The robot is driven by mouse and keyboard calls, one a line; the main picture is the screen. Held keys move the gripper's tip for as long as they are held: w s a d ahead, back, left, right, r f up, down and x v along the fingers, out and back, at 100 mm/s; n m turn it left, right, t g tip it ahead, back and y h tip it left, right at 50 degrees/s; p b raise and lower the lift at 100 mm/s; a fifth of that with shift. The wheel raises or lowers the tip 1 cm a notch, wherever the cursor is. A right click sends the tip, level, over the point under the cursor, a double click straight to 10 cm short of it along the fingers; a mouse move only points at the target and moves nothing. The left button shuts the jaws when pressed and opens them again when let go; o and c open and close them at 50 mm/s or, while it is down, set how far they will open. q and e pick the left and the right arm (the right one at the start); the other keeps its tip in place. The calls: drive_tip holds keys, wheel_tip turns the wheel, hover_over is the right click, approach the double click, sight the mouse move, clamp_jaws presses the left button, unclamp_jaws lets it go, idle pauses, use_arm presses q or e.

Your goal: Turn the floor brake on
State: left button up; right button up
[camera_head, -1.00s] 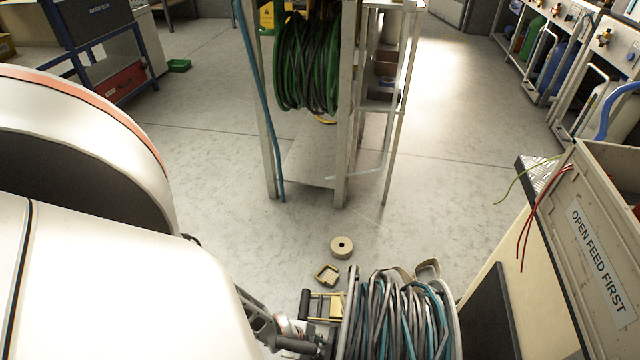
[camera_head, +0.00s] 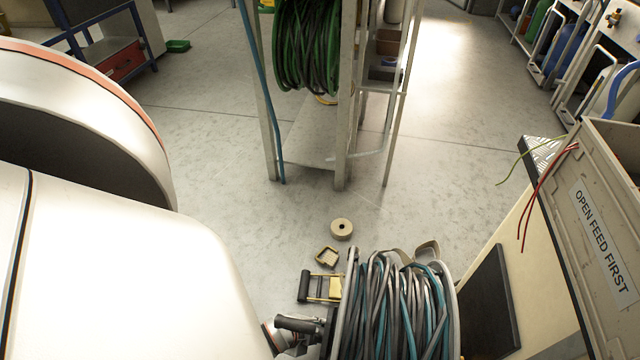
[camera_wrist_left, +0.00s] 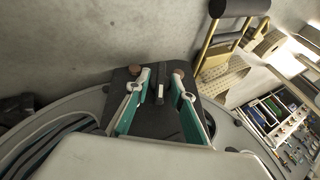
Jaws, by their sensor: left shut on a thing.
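A yellow frame with a black grip bar and a plate, which looks like the floor brake (camera_head: 323,287), is on the floor left of the blue and grey hose reel (camera_head: 398,305). In the left wrist view this frame (camera_wrist_left: 222,75) stands at the upper right, apart from my fingers. My left gripper (camera_wrist_left: 162,92) has its teal and white fingers around a dark part (camera_wrist_left: 152,121) at the side of the reel's grey flange. What exactly it grips is hard to tell. In the head view my white arm hides most of that gripper. My right gripper is out of view.
A tape roll (camera_head: 341,229) and a small yellow tray (camera_head: 327,256) lie on the floor beyond the brake. A stand with a green hose reel (camera_head: 307,45) is further back. A bin labelled "OPEN FEED FIRST" (camera_head: 600,240) is at the right. Open floor lies between.

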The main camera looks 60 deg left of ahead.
use_arm(q)
drive_tip(key=shift+w+d+r, duration=0.15)
drive_tip(key=shift+w+d, duration=0.05)
drive_tip(key=shift+w, duration=0.05)
drive_tip(key=o, duration=1)
drive_tip(key=shift+o, duration=0.2)
drive_tip(key=shift+s+a, duration=0.1)
drive_tip(key=shift+s, duration=0.05)
drive_tip(key=shift+s, duration=0.1)
drive_tip(key=shift+s+a, duration=0.1)
drive_tip(key=shift+s, duration=0.05)
drive_tip(key=v, duration=1.1)
drive_tip(key=shift+r, duration=0.45)
drive_tip(key=shift+o, duration=0.5)
